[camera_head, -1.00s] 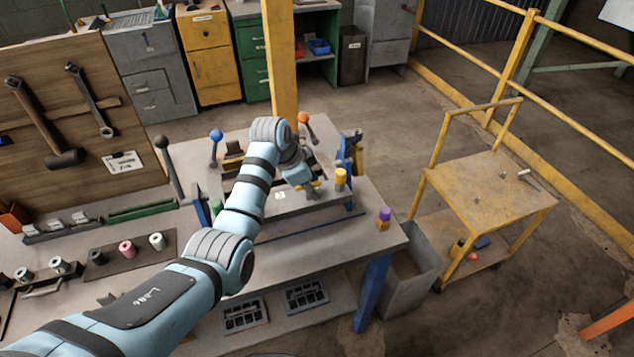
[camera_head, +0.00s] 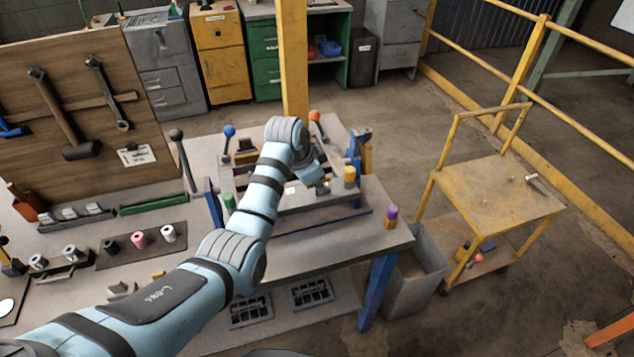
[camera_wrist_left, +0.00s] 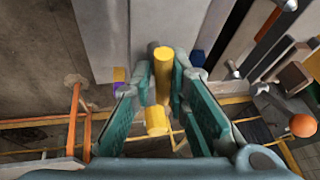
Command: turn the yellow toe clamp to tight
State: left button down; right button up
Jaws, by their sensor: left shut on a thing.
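The yellow toe clamp (camera_wrist_left: 163,66) shows in the left wrist view as a yellow bar between my fingers, with a rounded yellow end near the fingertips' base. My left gripper (camera_wrist_left: 160,95) is shut on it, with one teal finger on each side. In the head view my left gripper (camera_head: 319,182) is low over the fixture plate on the bench, and my own wrist hides much of the clamp. A yellow-topped post (camera_head: 349,174) stands just right of the gripper. Whether the clamp is tight cannot be seen. My right gripper is not in view.
Blue-knobbed (camera_head: 229,131) and orange-knobbed (camera_head: 315,116) levers stand behind the fixture. A blue clamp block (camera_head: 355,150) is at its right. A purple-capped yellow bottle (camera_head: 391,216) stands on the bench's right corner. A yellow cart (camera_head: 505,190) is farther right.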

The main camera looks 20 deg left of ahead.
pick_arm(q)
jog(key=n+y, duration=0.1)
jog(key=n, duration=0.2)
jog(key=n+y, duration=0.1)
jog(key=n, duration=0.2)
jog(key=shift+w+d+y, duration=0.1)
jog(key=shift+y, duration=0.2)
jog(key=n+y, duration=0.1)
jog(key=n, duration=0.3)
jog(key=shift+n+y, duration=0.3)
jog(key=shift+y, duration=0.1)
jog(key=n+y+b, duration=0.1)
jog(key=n, duration=0.1)
jog(key=shift+w+f+n+g+b, duration=0.1)
jog(key=shift+f+n+g+b, duration=0.05)
jog(key=shift+n+g+b, duration=0.2)
jog(key=shift+n+g+y+b, duration=0.3)
jog(key=shift+n+g+b, duration=0.15)
jog(key=shift+n+b, duration=1.1)
jog(key=shift+b, duration=0.15)
